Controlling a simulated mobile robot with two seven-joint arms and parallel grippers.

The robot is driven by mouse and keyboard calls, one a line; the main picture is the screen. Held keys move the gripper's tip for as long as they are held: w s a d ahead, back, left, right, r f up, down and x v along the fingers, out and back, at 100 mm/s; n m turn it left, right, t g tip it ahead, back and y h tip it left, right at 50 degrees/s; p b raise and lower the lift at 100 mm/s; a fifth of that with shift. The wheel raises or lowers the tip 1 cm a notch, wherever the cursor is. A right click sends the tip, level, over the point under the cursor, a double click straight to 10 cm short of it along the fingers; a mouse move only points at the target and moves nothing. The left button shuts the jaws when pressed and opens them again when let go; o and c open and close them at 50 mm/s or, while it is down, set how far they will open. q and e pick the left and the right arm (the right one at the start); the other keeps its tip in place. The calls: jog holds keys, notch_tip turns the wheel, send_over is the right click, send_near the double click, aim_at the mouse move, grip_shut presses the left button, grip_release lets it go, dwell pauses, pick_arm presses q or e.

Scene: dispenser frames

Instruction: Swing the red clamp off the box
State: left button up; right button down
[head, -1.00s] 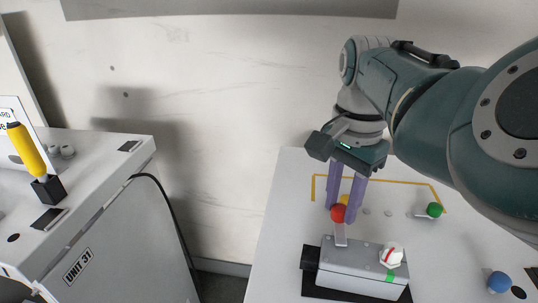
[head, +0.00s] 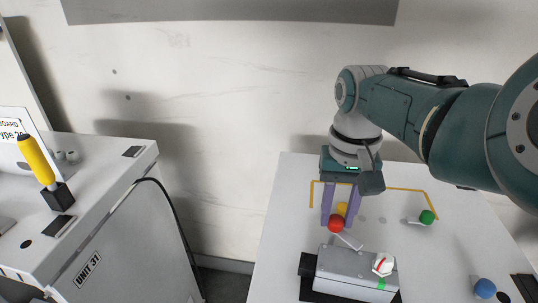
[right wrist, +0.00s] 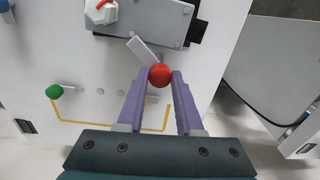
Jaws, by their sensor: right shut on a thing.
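The red clamp is a pale lever with a red ball knob (head: 336,224); the knob also shows in the right wrist view (right wrist: 159,75). My right gripper (head: 338,222) is shut on the knob, with a purple finger on each side of it. The lever lies slanted, its free end at the back edge of the grey box (head: 345,265). I cannot tell if that end still overlaps the box top. The box also shows in the right wrist view (right wrist: 160,20). My left gripper is not in view.
A white dial with a red mark (head: 383,264) sits on the box. A green-knobbed lever (head: 427,217) stands to the right, and a blue ball (head: 485,288) at the front right. A yellow line (head: 400,188) marks the table. A side unit with a yellow handle (head: 37,160) stands left.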

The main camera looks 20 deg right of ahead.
jog(key=n+p, duration=0.1)
jog(key=n, duration=0.3)
jog(key=shift+n, duration=2.2)
jog(key=c, duration=0.6)
grip_release()
jog(key=shift+o, duration=0.2)
